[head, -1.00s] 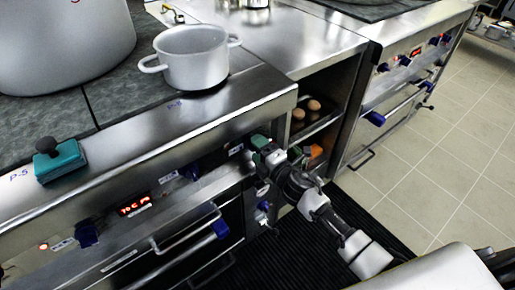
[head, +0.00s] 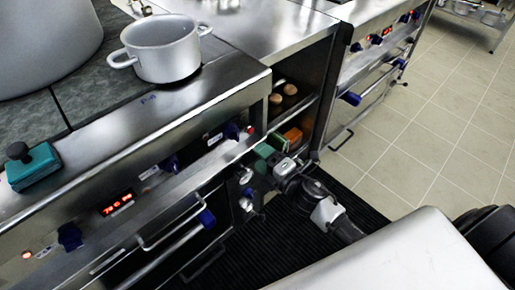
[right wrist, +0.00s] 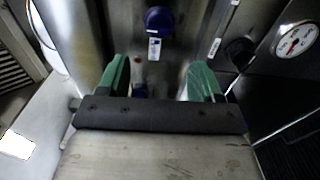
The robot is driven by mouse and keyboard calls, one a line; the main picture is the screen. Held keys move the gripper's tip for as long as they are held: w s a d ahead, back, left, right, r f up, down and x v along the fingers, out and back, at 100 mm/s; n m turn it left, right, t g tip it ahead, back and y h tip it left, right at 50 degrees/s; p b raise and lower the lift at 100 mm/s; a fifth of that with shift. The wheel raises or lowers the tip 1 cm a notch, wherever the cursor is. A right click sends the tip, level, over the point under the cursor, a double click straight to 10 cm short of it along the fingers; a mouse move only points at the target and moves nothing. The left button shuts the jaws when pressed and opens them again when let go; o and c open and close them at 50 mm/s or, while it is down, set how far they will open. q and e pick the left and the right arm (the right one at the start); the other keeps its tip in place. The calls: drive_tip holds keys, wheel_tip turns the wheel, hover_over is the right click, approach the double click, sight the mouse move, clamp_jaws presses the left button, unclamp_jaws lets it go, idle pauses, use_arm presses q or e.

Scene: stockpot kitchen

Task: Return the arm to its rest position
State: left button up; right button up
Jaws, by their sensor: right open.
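My right gripper (head: 264,159) is in front of the steel counter, beside the open shelf. In the right wrist view its two green fingers (right wrist: 160,80) stand apart with nothing held between them. The wrist view faces a steel front with a blue knob (right wrist: 159,20) just beyond the fingers. My right arm (head: 328,212) reaches down and back from the gripper over the black floor mat. My left gripper is not in view.
A white two-handled pot (head: 164,50) stands on the cooktop beside a large stockpot (head: 45,40). Oven handles (head: 172,245) jut out. The shelf (head: 312,100) holds brown round items. Tiled floor (head: 430,140) is clear at right.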

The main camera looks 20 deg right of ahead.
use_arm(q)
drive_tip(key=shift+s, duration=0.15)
use_arm(e)
drive_tip(key=s+d+f+m+g+h, duration=0.1)
drive_tip(key=s+f+m+g+h, duration=0.35)
drive_tip(key=s+f+m, duration=0.55)
drive_tip(key=s+d+f+m+g+h, duration=0.25)
drive_tip(key=s+f+m+g, duration=0.35)
drive_tip(key=f, duration=0.8)
drive_tip(key=s+a+f+m+g+y, duration=0.1)
drive_tip(key=s+a+f+m+g, duration=0.15)
drive_tip(key=s, duration=0.25)
drive_tip(key=s+a+f+m+g, duration=0.1)
drive_tip(key=s+f+m+g, duration=0.15)
drive_tip(key=s, duration=0.25)
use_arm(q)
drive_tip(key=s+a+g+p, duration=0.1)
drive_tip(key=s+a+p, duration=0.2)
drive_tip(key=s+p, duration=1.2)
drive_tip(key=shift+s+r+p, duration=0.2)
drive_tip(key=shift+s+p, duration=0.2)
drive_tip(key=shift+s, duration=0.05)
use_arm(e)
drive_tip(key=s+d+n, duration=0.1)
drive_tip(key=s+d, duration=0.1)
drive_tip(key=s, duration=1.3)
drive_tip(key=shift+s+d+r, duration=0.15)
drive_tip(key=shift+d+r, duration=0.05)
drive_tip(key=shift+d, duration=0.2)
drive_tip(key=shift+g, duration=0.25)
